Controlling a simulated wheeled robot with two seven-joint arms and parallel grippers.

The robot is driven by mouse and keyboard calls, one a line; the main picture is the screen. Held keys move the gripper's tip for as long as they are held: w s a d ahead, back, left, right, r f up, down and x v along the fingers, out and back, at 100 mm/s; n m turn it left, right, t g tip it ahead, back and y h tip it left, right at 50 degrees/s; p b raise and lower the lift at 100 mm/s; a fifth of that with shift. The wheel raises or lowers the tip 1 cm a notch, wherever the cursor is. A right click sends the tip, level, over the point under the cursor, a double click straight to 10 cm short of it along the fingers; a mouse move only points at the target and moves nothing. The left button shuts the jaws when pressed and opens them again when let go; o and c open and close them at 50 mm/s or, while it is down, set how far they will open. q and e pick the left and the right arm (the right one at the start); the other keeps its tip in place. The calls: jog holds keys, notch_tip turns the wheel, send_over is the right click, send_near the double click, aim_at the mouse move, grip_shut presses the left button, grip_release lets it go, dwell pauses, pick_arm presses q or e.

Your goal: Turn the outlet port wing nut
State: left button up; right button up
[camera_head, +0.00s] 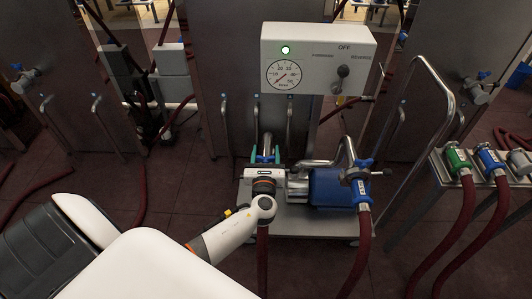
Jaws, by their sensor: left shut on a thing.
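My left gripper (265,157) reaches in from the lower left to the left port of the pump. Its teal-tipped fingers stand either side of the metal pipe end and are shut on a part there, which looks to be the port's wing nut. The pump (325,188) has a blue body and sits on a metal cart. A blue hose fitting (361,186) with a small side handle is on the pump's right port, with a dark red hose (362,245) hanging from it. My right gripper is out of view.
A white control box (317,58) with a gauge, green light and knob stands above the pump. The cart's bent handrail (446,100) rises at right. A rack (440,165) at far right holds several hoses with coloured couplings. Another red hose (262,262) hangs below my left gripper.

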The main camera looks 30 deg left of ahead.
pick_arm(q)
jog(key=o, duration=1)
jog(key=shift+s+d, duration=0.1)
jog(key=shift+s+d, duration=0.2)
jog(key=shift+s, duration=0.1)
jog(key=v, duration=1)
jog(key=shift+s, duration=0.15)
jog(key=shift+s+d, duration=0.25)
jog(key=shift+s, duration=0.05)
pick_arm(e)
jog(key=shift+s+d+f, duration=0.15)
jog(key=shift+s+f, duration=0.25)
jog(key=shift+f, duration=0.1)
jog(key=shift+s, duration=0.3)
